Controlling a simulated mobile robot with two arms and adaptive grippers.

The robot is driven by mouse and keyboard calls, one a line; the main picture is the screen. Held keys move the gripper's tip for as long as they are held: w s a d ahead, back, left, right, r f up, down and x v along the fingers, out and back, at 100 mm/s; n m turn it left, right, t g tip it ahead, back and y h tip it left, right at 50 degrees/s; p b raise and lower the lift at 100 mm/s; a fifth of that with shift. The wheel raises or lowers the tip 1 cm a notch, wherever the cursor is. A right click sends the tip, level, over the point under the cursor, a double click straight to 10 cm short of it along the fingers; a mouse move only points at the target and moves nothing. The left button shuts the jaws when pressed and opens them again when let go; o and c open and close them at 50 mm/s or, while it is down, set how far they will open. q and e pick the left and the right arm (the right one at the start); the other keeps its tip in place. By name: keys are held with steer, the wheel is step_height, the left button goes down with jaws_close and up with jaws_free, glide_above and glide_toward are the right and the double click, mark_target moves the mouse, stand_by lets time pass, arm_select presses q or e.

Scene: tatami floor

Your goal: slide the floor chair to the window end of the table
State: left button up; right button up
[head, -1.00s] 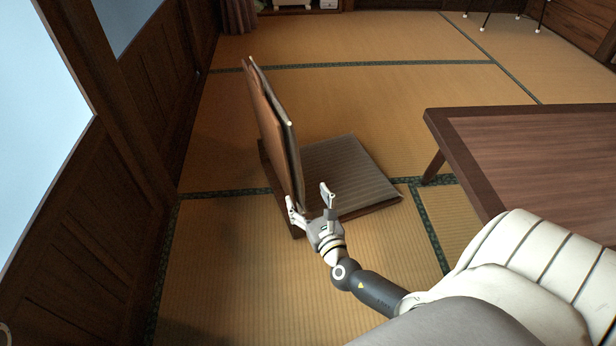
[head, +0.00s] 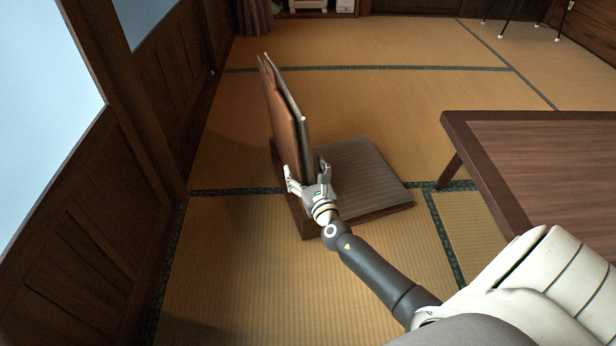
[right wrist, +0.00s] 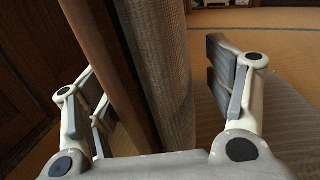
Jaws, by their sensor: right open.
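The floor chair (head: 287,115) stands on the tatami left of the table, its brown backrest upright and its grey ribbed seat (head: 362,172) reaching right toward the table. The low wooden table (head: 545,160) is at the right. The window (head: 45,90) is in the left wall. My right gripper (head: 307,174) is open at the near edge of the backrest, one finger on each side. In the right wrist view the backrest (right wrist: 155,75) stands between the open fingers (right wrist: 155,95), with a gap on the seat side. My left gripper is not in view.
The dark wood wall (head: 75,230) runs along the left, with a strip of bare tatami (head: 225,250) between it and the chair. The floor behind the chair is open. A curtain (head: 254,17) hangs at the back left.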

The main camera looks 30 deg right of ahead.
jaws_close()
stand_by(0.6)
